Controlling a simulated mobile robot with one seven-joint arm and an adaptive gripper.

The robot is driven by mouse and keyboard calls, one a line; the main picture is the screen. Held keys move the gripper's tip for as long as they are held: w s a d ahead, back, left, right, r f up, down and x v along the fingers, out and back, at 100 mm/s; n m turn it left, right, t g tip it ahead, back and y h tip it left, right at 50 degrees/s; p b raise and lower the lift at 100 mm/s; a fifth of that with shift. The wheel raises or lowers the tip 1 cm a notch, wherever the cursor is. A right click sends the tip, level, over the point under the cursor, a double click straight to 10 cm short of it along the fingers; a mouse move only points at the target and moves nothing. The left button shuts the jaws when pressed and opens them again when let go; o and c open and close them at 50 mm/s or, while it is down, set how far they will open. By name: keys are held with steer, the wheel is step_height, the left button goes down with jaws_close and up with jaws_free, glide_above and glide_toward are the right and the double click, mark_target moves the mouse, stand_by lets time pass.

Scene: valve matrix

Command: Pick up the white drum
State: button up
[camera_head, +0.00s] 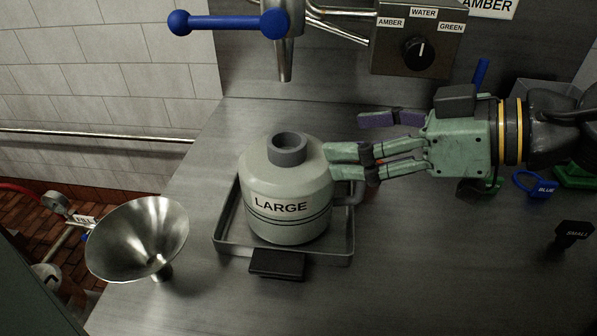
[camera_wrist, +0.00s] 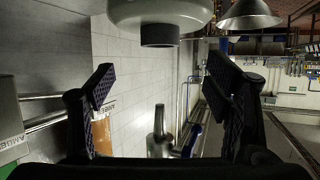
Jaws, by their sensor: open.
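The white drum (camera_head: 285,185), marked LARGE, is a rounded pale container with a grey neck and a handle (camera_head: 352,186) on its right. It stands upright in a shallow metal tray (camera_head: 228,243). My gripper (camera_head: 347,136) is open at the drum's right, its fingers pointing left near the drum's upper side and handle. I cannot tell whether a finger touches the drum. In the wrist view, the open fingers (camera_wrist: 160,82) hold nothing between them, and the drum (camera_wrist: 165,12) shows at the top edge, partly cut off.
A metal funnel (camera_head: 140,240) stands left of the tray. A spout with a blue lever (camera_head: 228,24) hangs above the drum. A selector box (camera_head: 418,40) is behind. A blue tag (camera_head: 536,186) and a black SMALL item (camera_head: 573,234) lie right. The front right counter is clear.

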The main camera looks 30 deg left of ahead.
steer(key=p, duration=0.1)
glide_toward(276, 140)
steer(key=shift+s+a+f, duration=0.25)
steer(key=shift+s+a, duration=0.1)
steer(key=shift+a, duration=0.2)
steer(key=p+x, duration=0.1)
steer(key=x, duration=0.3)
steer(key=shift+w+a+f+p, duration=0.1)
steer(key=shift+w+f+p, duration=0.1)
steer(key=shift+p, duration=0.1)
steer(key=shift+c, duration=0.2)
jaws_close()
steer(key=shift+w+r, duration=0.1)
steer(key=shift+r, duration=0.1)
